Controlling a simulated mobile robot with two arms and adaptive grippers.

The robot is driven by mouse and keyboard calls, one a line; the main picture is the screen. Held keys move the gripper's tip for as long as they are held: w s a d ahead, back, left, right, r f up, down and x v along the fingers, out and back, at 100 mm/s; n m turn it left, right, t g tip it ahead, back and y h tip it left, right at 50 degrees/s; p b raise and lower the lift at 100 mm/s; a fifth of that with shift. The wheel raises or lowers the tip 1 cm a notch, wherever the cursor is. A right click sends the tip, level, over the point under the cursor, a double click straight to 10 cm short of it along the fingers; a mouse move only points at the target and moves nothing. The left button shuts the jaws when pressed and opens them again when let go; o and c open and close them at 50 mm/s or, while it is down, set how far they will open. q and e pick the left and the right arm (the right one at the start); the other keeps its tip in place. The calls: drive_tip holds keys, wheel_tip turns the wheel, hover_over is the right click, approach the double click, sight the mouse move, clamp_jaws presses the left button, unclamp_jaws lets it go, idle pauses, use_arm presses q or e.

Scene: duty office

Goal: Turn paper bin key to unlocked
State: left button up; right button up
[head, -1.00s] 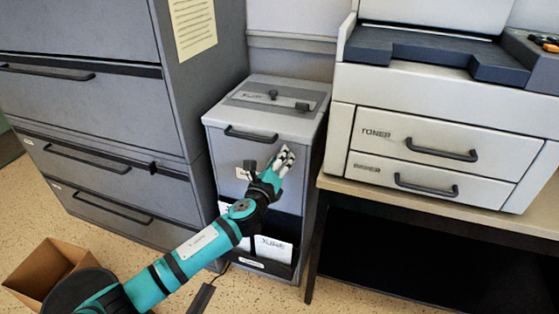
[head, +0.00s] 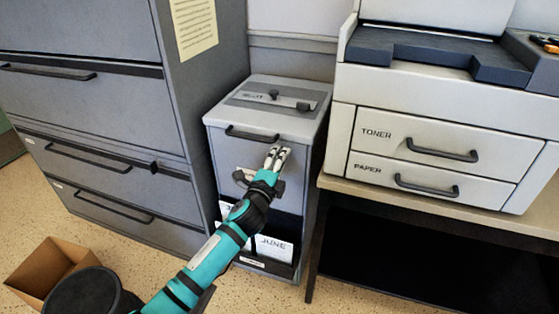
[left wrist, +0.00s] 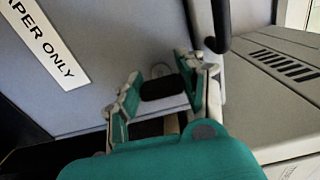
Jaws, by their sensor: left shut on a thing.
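The paper bin (head: 228,150) is a grey cabinet with a dark front handle, between the filing cabinet and the printer stand. Its front face with the "PAPER ONLY" label (left wrist: 45,42) fills much of the left wrist view. My left gripper (head: 277,156) is at the upper right of that front, below the lid. In the left wrist view my left gripper (left wrist: 162,88) has its fingers on both sides of the dark key head (left wrist: 162,87) and is shut on it. The fingers hide the key in the head view. Its turn angle is hard to read. My right gripper is not in view.
The bin's dark front handle (head: 252,134) is close to the left of my fingers. The printer (head: 430,150) stands on a table at the right. A grey filing cabinet (head: 90,110) stands at the left, with an open cardboard box (head: 55,270) on the floor.

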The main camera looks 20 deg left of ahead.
use_arm(q)
drive_tip(key=shift+f+n, duration=0.1)
drive_tip(key=shift+n, duration=0.2)
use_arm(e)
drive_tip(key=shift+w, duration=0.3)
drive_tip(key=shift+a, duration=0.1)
use_arm(q)
drive_tip(key=o, duration=0.9)
drive_tip(key=shift+o, duration=1.4)
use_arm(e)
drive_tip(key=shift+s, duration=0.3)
use_arm(q)
drive_tip(key=shift+s, duration=0.15)
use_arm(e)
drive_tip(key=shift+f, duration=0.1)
use_arm(q)
drive_tip(key=s, duration=1.1)
drive_tip(key=shift+s+a, duration=0.25)
drive_tip(key=shift+s, duration=0.15)
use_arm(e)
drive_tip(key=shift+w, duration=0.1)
